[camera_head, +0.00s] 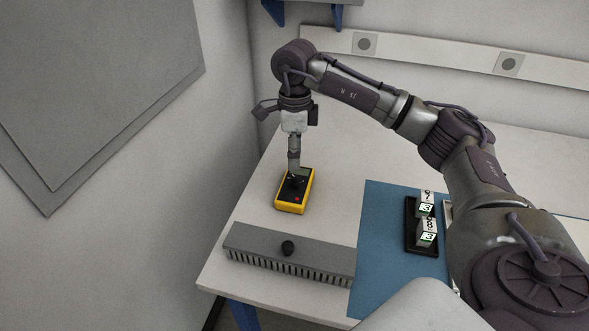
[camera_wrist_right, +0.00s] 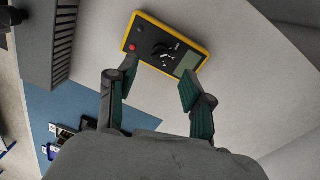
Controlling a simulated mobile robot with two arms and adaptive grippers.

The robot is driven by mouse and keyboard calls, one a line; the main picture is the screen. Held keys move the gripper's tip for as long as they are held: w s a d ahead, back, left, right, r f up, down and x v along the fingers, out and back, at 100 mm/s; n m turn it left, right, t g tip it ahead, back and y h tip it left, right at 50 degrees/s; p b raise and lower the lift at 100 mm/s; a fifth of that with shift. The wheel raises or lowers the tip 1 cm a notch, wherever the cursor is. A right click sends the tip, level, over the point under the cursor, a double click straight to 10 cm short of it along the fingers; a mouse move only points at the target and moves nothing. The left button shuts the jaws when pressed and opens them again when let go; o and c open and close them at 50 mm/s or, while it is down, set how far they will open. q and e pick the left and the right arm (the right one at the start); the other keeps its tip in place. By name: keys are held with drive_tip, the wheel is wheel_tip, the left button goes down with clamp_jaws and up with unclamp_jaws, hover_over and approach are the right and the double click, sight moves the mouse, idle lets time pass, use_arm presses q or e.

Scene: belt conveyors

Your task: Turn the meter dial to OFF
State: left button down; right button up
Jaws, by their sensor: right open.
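The yellow-edged meter (camera_head: 291,204) lies on the white table, below my right gripper (camera_head: 294,170) in the head view. In the right wrist view the meter (camera_wrist_right: 184,28) shows its black face, a dark round dial (camera_wrist_right: 160,51), a red button (camera_wrist_right: 131,47) and a grey-green screen (camera_wrist_right: 187,64). My right gripper (camera_wrist_right: 150,92) is open, its two fingers apart with nothing between them. The fingertips are close to the meter's near side in that view; whether they touch it I cannot tell. The dial setting is too small to read. My left gripper is not in view.
A blue mat (camera_head: 375,260) bears a black tray (camera_head: 425,248) with numbered blocks (camera_head: 427,226). The table is clear behind the meter.

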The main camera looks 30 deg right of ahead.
wheel_tip(320, 180, up, 5)
drive_tip(key=shift+w+r, duration=0.1)
idle(0.6)
